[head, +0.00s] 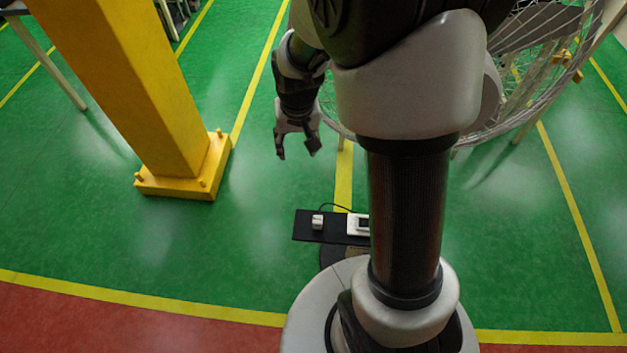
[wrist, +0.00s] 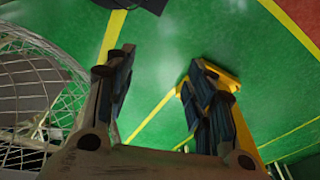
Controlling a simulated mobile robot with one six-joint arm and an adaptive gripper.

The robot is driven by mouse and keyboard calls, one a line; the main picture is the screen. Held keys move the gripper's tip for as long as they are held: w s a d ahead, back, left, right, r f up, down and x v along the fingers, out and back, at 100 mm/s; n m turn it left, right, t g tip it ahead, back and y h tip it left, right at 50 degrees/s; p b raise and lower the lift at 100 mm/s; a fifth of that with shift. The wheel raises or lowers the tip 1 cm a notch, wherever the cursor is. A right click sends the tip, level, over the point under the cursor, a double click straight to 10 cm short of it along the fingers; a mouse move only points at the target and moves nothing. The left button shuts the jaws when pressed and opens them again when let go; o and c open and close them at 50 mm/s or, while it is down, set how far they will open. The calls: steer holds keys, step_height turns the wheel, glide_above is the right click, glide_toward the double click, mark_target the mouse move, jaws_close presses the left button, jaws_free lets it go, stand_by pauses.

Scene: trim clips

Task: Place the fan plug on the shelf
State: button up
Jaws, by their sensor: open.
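A small white block (head: 318,222), which looks like the fan plug, sits on the left part of a dark flat board (head: 303,232) low near my base. A thin black cord curves by it towards a white box with a dark face (head: 358,225), partly hidden by my arm. I cannot tell whether this board is the shelf. My gripper (head: 297,154) hangs open and empty, above and left of the board in the head view. In the wrist view the two fingers (wrist: 162,57) are apart with only green floor between them. A dark edge (wrist: 150,4) shows at the top.
A large fan with a wire cage (head: 535,70) stands behind my arm, and its cage also shows in the wrist view (wrist: 35,90). A thick yellow post (head: 130,80) on a yellow base stands at left. Green floor between post and board is clear.

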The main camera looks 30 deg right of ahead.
steer(key=s+a+r+n+t, duration=0.15)
steer(key=s+a+r, duration=0.25)
steer(key=s+r, duration=0.6)
steer(key=s+a+r+n+t, duration=0.1)
steer(key=s+a+r+n, duration=0.1)
steer(key=s+r, duration=0.5)
steer(key=s+a, duration=0.1)
steer(key=s, duration=0.3)
steer(key=shift+s+r, duration=0.15)
steer(key=shift+r, duration=0.05)
step_height(320, 180, down, 2)
steer(key=shift+f+b, duration=0.15)
steer(key=shift+b, duration=1)
steer(key=shift+r, duration=0.2)
steer(key=shift+c, duration=0.5)
